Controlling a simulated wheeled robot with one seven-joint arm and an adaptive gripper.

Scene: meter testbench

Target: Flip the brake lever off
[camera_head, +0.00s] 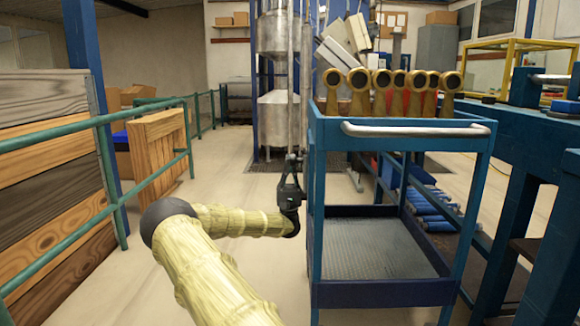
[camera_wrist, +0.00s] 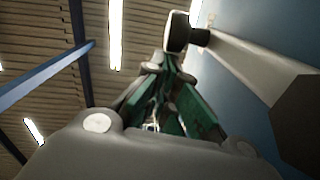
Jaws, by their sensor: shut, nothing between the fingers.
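My gripper (camera_head: 293,160) points upward beside the left front post of the blue cart (camera_head: 316,220). In the wrist view my gripper (camera_wrist: 163,70) has its fingers drawn together, with nothing seen between them. A pale bar (camera_wrist: 250,65) with a dark round end (camera_wrist: 177,33) shows close to the fingertips there; I cannot tell whether they touch. I cannot make out for sure which part is the brake lever.
The cart has a white push handle (camera_head: 415,130), several brass meters (camera_head: 358,90) on top and a lower shelf (camera_head: 375,250). A green railing (camera_head: 60,135) and wooden boards (camera_head: 45,190) stand at left. A blue bench (camera_head: 525,130) stands at right.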

